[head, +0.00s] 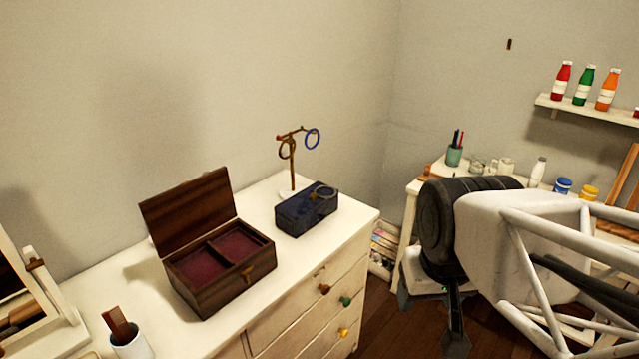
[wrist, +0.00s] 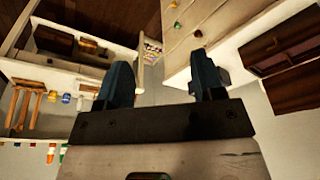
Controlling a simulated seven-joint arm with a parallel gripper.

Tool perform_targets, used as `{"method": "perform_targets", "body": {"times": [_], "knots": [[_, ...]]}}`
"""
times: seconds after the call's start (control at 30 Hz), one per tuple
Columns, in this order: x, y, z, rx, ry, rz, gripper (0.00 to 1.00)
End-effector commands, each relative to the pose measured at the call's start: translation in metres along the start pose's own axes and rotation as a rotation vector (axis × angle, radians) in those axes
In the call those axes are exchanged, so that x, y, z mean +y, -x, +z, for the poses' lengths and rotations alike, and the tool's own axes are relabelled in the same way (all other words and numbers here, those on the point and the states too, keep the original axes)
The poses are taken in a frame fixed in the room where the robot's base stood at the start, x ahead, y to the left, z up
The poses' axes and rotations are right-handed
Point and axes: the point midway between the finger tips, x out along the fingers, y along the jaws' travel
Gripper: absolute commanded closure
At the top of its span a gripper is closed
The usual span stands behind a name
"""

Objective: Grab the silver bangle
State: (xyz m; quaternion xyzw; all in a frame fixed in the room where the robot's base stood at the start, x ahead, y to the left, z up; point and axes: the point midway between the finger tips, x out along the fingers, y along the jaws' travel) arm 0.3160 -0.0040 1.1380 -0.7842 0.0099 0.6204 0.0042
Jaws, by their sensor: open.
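A thin greyish ring (head: 324,192), which looks like the silver bangle, lies on top of the closed dark blue box (head: 300,219) on the white dresser, in the head view. Behind the box stands a brown jewellery stand with a blue bangle (head: 313,138) and a brownish bangle (head: 286,149) hanging from its arms. My gripper (head: 430,312) is to the right of the dresser, apart from the bangle. Its two fingers are spread and empty in the wrist view (wrist: 160,68). I cannot make out the bangle in the wrist view.
An open wooden box (head: 222,265) with dark red lining stands left of the blue box. A white cup (head: 131,346) and a mirror are at the lower left. A cluttered white table (head: 412,187) stands behind my arm. The dresser's front right corner is clear.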

Motion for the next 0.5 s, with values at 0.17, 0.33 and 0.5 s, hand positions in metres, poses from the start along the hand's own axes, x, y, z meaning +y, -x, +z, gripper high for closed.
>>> {"method": "perform_targets", "body": {"times": [0.17, 0.33, 0.5], "knots": [[0.0000, 0.0000, 0.0000, 0.000, 0.000, 0.000, 0.61], [0.0000, 0.0000, 0.0000, 0.000, 0.000, 0.000, 0.61], [0.0006, -0.0011, -0.0040, 0.007, -0.009, 0.003, 0.61]]}}
